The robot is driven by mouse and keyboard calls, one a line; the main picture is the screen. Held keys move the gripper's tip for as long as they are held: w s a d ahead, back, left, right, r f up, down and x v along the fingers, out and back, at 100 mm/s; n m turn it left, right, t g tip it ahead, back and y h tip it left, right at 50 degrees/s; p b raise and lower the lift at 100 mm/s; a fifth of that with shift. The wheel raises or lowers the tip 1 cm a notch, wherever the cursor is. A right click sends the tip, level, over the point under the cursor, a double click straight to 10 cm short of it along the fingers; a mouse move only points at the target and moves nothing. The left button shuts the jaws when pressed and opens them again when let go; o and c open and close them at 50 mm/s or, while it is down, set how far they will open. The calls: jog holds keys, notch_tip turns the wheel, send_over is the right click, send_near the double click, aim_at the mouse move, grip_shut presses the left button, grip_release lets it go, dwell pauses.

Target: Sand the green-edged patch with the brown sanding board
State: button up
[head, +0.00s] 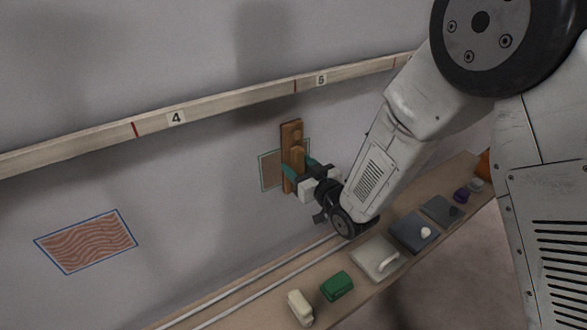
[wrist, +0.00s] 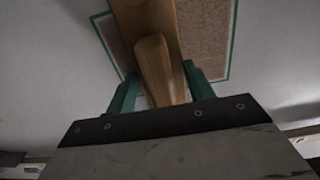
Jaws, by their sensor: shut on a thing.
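The brown sanding board (head: 291,136) is upright against the wall, over the middle of the green-edged patch (head: 269,172). My gripper (head: 300,174) is shut on the board's wooden handle. In the wrist view the handle of the sanding board (wrist: 154,62) sits between the teal fingers of my gripper (wrist: 160,88). Brown patch surface and green edge (wrist: 233,45) show on both sides of the board. The part of the patch behind the board is hidden, and I cannot tell whether the board's face touches it.
A blue-edged patch (head: 88,241) with wavy lines is at the left on the wall. A numbered wooden rail (head: 230,98) runs above. The bench below holds a green block (head: 337,286), a cream block (head: 300,307), a light board (head: 375,258) and dark boards (head: 413,233).

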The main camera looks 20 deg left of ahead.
jog(key=shift+w+d, duration=0.95)
jog(key=shift+w, duration=0.2)
jog(key=shift+w+d, duration=0.9)
jog(key=shift+w, duration=0.2)
jog(key=o, duration=0.4)
jog(key=c, duration=0.4)
jog(key=shift+s, duration=0.1)
jog(key=shift+s+d, duration=0.35)
jog(key=shift+d, duration=0.1)
jog(key=shift+v, duration=2.5)
